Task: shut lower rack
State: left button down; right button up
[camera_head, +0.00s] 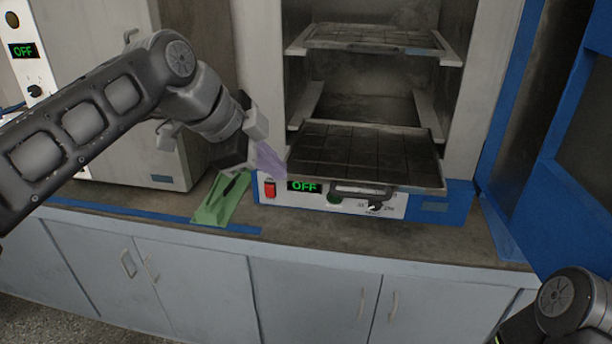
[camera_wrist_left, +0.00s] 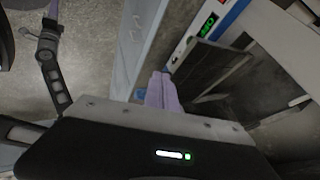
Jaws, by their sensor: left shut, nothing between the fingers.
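The lower rack (camera_head: 365,152) is a dark, gridded tray in the open chamber of the blue and white machine. It sticks out past the chamber front, above the control panel, with a bar handle (camera_head: 362,188) at its front edge. My left gripper (camera_head: 272,165) has purple fingers, shut and empty, just left of the rack's front left corner. In the left wrist view the shut fingers (camera_wrist_left: 162,92) point toward the dark rack (camera_wrist_left: 212,68); I cannot tell whether they touch it. My right gripper is out of view.
An upper rack (camera_head: 375,38) sits higher in the chamber. The control panel (camera_head: 330,198) has a red switch and a green OFF display. A green object (camera_head: 222,198) lies on the counter below my left gripper. A grey cabinet stands left, a blue frame right.

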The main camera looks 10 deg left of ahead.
aim_at(306, 177)
pick_arm(q)
jog(key=x, duration=0.3)
jog(key=w+p+x, duration=0.1)
jog(key=x, duration=0.3)
jog(key=w+r+p+x, duration=0.1)
jog(key=x, duration=0.3)
jog(key=shift+w+a, duration=0.1)
jog(key=shift+w, duration=0.05)
jog(key=shift+w+f, duration=0.1)
jog(key=shift+w, duration=0.5)
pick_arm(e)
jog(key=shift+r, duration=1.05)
pick_arm(q)
jog(key=shift+w, duration=0.1)
